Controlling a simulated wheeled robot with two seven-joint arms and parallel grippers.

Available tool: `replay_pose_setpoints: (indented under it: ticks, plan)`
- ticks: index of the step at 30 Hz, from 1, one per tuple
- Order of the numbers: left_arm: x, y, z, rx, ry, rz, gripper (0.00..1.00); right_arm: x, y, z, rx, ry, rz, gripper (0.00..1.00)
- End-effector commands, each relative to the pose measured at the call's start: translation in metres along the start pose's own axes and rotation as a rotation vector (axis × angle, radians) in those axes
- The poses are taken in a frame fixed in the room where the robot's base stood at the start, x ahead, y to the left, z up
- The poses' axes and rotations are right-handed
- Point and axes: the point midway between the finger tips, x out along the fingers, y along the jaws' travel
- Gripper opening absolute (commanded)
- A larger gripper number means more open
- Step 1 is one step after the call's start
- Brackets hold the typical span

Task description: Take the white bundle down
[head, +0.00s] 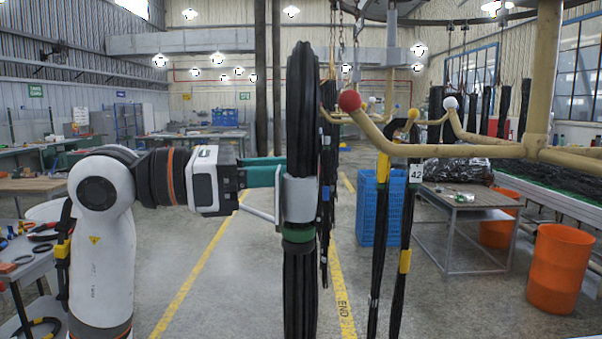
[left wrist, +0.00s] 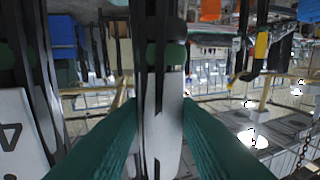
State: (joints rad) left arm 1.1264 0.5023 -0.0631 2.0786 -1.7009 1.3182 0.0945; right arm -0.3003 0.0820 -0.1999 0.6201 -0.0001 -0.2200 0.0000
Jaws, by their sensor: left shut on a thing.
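The white bundle (head: 299,200) is a long loop of black hose with a white wrap and a green band below it. It hangs upright in the head view, left of the red-balled hook end (head: 349,101), with a gap between them in the picture. My left gripper (head: 280,174) comes from the left, its teal fingers shut on the white wrap. In the left wrist view the white wrap (left wrist: 165,125) sits between the two teal fingers (left wrist: 158,112). The bundle's lower end runs out of the head view. My right gripper is not in view.
A beige rack (head: 440,150) with ball-tipped arms carries other black bundles, one tagged 42 (head: 416,173), close on the right. A metal table (head: 465,197), blue crates (head: 375,210) and an orange bin (head: 558,268) stand behind. The floor at centre left is clear.

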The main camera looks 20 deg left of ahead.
Motion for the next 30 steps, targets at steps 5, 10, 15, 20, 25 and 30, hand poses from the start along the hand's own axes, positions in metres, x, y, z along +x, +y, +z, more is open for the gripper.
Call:
replay_pose_setpoints:
  ticks: [5,10,15,20,25,30]
  plan:
    - [-0.013,-0.004,-0.001,0.002,0.006,-0.003,0.00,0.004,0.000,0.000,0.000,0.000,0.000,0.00]
    - [-0.025,-0.007,-0.001,0.001,0.006,-0.003,0.00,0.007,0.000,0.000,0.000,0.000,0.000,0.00]
    - [-0.036,-0.010,-0.001,0.000,0.006,-0.003,0.00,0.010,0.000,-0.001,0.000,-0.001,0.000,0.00]
    - [-0.046,-0.012,-0.001,0.001,0.006,-0.003,0.00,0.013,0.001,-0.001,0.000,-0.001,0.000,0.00]
    - [-0.058,-0.015,-0.001,0.001,0.006,-0.003,0.00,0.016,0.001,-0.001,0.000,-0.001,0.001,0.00]
    - [-0.069,-0.018,-0.001,0.000,0.006,-0.003,0.00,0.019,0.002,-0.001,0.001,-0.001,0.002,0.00]
